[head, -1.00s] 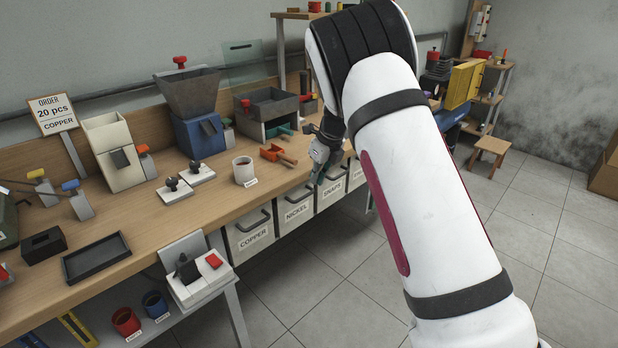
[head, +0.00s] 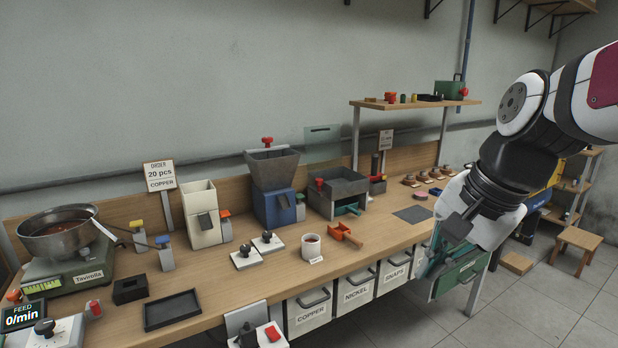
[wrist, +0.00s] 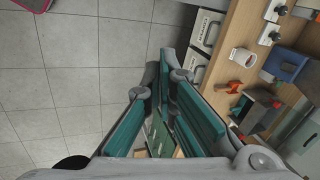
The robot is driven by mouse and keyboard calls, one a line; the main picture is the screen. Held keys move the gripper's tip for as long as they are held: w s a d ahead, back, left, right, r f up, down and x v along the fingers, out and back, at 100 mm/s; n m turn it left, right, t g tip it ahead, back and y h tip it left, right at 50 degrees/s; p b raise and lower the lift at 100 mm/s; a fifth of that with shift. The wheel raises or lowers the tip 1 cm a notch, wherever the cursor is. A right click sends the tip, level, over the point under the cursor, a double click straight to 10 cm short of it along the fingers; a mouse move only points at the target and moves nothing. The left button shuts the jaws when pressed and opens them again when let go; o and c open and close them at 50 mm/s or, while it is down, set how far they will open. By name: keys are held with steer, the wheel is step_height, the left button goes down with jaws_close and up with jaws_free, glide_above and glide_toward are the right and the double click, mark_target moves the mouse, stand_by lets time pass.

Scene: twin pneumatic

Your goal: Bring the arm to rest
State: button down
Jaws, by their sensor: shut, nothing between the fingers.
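My gripper (head: 434,262) hangs off the bench's front edge at the right of the head view, below my raised arm. In the wrist view, its teal finger pads (wrist: 160,118) point away from the camera. The fingers are shut with nothing between them. Beyond them lie the floor and the drawer fronts. In the head view a green drawer front (head: 460,276) is behind and beside the gripper, and the gripper hides part of it. I cannot tell whether they touch.
The wooden bench (head: 215,272) runs along the wall with a scale (head: 68,270), a blue hopper machine (head: 277,205), a white cup (head: 311,247) and an orange scoop (head: 345,235). Labelled drawers (head: 357,291) line its front. A stool (head: 576,245) stands at right. The floor (head: 540,300) in front is clear.

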steer(key=s+d+n+h+p, duration=0.1)
steer(key=s+n+h+p, duration=0.1)
steer(key=s+n, duration=0.7)
steer(key=s, duration=0.7)
steer(key=shift+s+d+n+t, duration=0.15)
steer(key=shift+s+n+t, duration=0.15)
steer(key=shift+n+t, duration=0.1)
